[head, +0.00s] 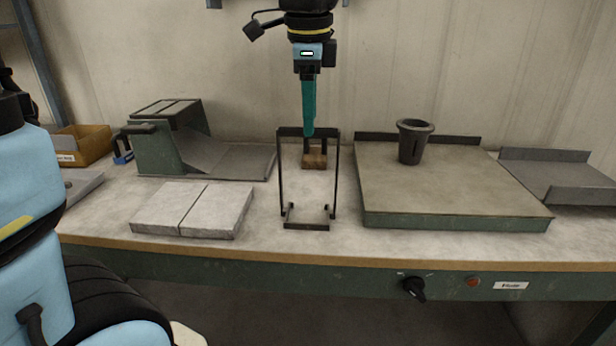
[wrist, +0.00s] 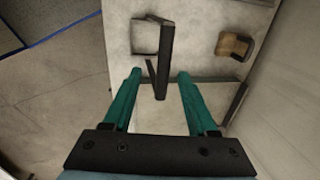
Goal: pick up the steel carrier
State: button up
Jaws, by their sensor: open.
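The steel carrier (head: 281,178) is a tall, thin dark frame standing upright on the bench, with a top bar and a small tray-like foot. It also shows in the wrist view (wrist: 166,50), where its dark top bar runs between the two teal fingers. My gripper (head: 308,134) points down at the carrier's top bar, its tips overlapping the bar in the head view. In the wrist view my gripper (wrist: 159,74) is open, with gaps on both sides of the bar. I cannot tell whether the tips reach below the bar.
A wooden block (head: 314,161) sits behind the carrier. Pale slabs (head: 190,209) and a green sloped stand (head: 165,142) are to the left. A raised plate (head: 450,190) with a dark cup (head: 413,142) is close on the right. A grey tray (head: 560,180) lies beyond it.

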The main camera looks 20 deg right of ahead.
notch_tip(320, 180, down, 7)
jog(key=w+p, duration=0.1)
jog(key=shift+w+d+f, duration=0.2)
jog(key=shift+w+d, duration=0.15)
jog(key=shift+f, duration=0.25)
dwell(0.5)
grip_shut()
dwell(0.5)
dwell(0.9)
